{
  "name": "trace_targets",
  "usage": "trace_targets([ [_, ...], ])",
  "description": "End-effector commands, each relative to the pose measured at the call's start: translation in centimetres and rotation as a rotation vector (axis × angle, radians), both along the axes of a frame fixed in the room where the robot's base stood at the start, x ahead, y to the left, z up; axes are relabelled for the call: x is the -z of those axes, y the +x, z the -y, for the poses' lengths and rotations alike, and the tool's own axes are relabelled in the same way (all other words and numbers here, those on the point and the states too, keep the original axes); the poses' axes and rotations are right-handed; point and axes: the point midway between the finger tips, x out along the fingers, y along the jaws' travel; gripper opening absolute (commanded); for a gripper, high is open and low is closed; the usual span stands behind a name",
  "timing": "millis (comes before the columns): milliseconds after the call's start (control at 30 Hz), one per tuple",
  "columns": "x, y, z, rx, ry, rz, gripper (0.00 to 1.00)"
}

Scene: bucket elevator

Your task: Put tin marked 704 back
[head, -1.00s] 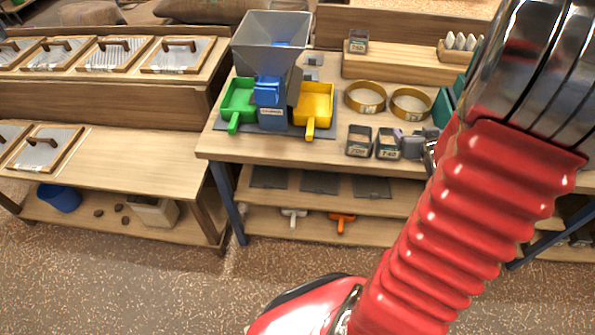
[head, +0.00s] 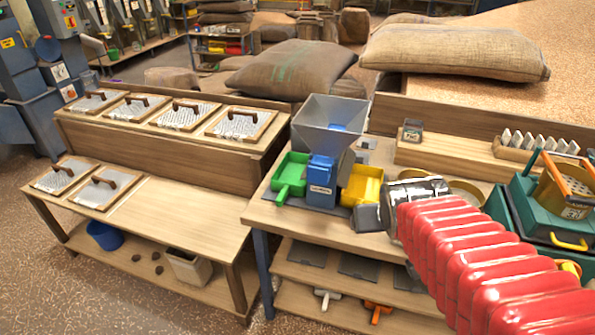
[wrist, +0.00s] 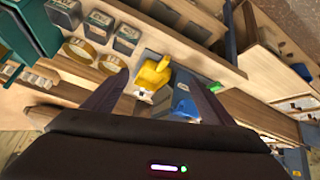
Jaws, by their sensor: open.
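In the wrist view, several small dark tins stand in a row at the upper left: one at the edge (wrist: 63,12), one in the middle (wrist: 97,27) and one nearer (wrist: 127,38). Their numbers are too small to read, so I cannot tell which is 704. Another tin (head: 412,130) stands on the raised back shelf in the head view; its label is unclear. My gripper (wrist: 152,76) is open and empty, its fingers framing the yellow scoop (wrist: 153,72) below. In the head view my gripper (head: 369,217) is over the bench's front; my arm hides the bench tins.
A hopper (head: 330,120) with a blue body stands on the bench between a green scoop (head: 291,176) and the yellow scoop. Sieve rings (wrist: 78,49) lie near the tins. White blocks (head: 540,143) stand on the back shelf. A green case (head: 530,215) is at right.

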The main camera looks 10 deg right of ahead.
Motion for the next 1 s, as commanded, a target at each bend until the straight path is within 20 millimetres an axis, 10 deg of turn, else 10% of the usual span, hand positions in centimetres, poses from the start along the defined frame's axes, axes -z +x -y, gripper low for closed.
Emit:
trace_targets([
  [400, -2.0, -8.1, -11.7, -0.209, 0.141, -0.140, 0.78],
  [1000, -2.1, -8.8, -12.3, -0.224, 0.150, -0.155, 0.78],
])
